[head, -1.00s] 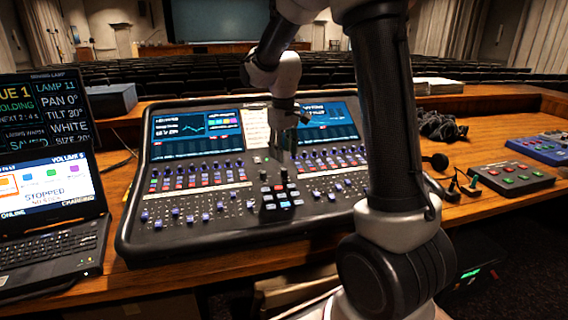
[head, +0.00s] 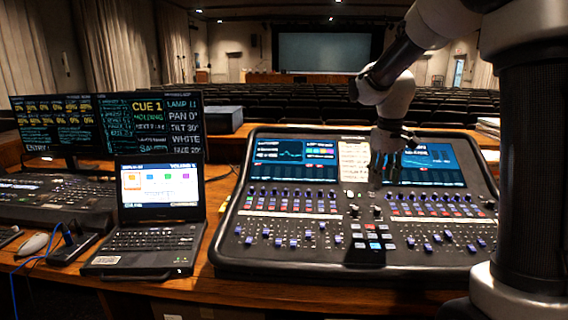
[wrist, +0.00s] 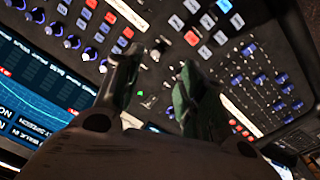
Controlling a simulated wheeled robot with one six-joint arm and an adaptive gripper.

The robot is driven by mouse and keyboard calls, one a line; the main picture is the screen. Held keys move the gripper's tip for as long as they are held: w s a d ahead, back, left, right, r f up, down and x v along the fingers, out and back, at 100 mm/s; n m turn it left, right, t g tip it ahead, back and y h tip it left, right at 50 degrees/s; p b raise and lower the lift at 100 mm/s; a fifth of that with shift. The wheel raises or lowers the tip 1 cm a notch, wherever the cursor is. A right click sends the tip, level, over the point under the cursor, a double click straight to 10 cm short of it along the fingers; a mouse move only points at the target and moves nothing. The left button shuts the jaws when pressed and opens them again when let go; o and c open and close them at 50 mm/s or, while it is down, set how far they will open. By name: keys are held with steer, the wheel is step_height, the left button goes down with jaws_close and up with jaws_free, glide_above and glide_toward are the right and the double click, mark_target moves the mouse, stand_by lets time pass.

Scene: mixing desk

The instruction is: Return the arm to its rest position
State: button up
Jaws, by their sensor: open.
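My gripper (head: 384,170) hangs in front of the upper middle of the mixing desk (head: 285,252), pointing down, above its panel between the two screens. In the wrist view my gripper (wrist: 153,95) shows two dark green fingertips spread apart with nothing between them. Behind them the desk's panel (wrist: 145,75) shows blue knobs, red and white buttons and a small green light. My upper arm rises at the right of the head view, and the forearm reaches down from it to the gripper. I cannot tell the exact gap between the fingertips and the panel.
A laptop (head: 158,215) stands left of the desk. Two monitors (head: 152,122), a lighting console (head: 55,200) and a mouse (head: 32,244) are farther left. A dark box (head: 222,119) sits behind. Rows of seats (head: 300,103) fill the hall beyond.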

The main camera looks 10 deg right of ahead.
steer(key=s+r+m+t, duration=0.1)
steer(key=s+r, duration=0.1)
steer(key=s, duration=1.1)
steer(key=s+r+m+t, duration=0.1)
steer(key=s+r+t, duration=0.1)
steer(key=s, duration=1.2)
steer(key=shift+d+r+m+y, duration=0.3)
steer(key=shift+r+y, duration=0.1)
steer(key=shift+r, duration=0.25)
stand_by(0.6)
